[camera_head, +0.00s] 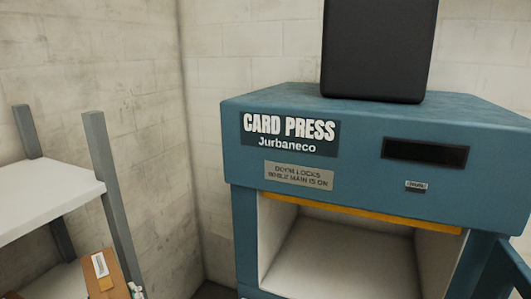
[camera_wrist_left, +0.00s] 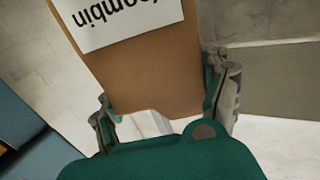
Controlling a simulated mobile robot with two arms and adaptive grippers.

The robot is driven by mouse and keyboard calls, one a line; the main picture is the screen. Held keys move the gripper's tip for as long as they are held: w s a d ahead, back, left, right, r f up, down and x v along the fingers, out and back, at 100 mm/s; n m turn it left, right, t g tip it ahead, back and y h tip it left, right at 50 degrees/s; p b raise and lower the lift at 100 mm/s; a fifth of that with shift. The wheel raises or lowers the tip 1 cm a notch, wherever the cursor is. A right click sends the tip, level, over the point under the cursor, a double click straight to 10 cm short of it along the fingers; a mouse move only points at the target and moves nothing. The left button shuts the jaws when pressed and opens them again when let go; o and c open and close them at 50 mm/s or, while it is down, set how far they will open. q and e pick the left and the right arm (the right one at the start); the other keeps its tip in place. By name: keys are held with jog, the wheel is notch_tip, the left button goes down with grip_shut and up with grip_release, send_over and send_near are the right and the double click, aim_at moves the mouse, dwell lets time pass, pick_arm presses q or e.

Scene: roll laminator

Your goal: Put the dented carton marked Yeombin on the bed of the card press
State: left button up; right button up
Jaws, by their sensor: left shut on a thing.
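My left gripper (camera_wrist_left: 165,105) is shut on a brown carton (camera_wrist_left: 150,75). The carton's white label reads upside down, with "ombin" legible and its start cut off. I cannot make out a dent. In the head view a brown carton with a white label (camera_head: 111,279), apparently the same one, shows at the bottom left, with a small bit of what looks like the gripper beside it. The blue card press (camera_head: 370,132) stands at the right, its chamber open at the front. The pale bed (camera_head: 340,255) inside looks bare; its front is cut off. My right gripper is not in view.
The open blue door (camera_head: 512,272) hangs at the press's right side. A yellow strip (camera_head: 365,212) edges the top of the opening. A grey-posted shelf (camera_head: 45,200) stands at the left, close to the carton. A black box (camera_head: 378,50) is on the press.

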pick_arm(q)
jog(key=s+d+f+m+t+h+b, duration=0.3)
jog(key=s+d+f+m+h, duration=0.5)
jog(key=s+d+h, duration=0.3)
jog(key=shift+d+f+t+h, duration=0.3)
jog(key=shift+f+t, duration=0.3)
jog(key=shift+f, duration=0.1)
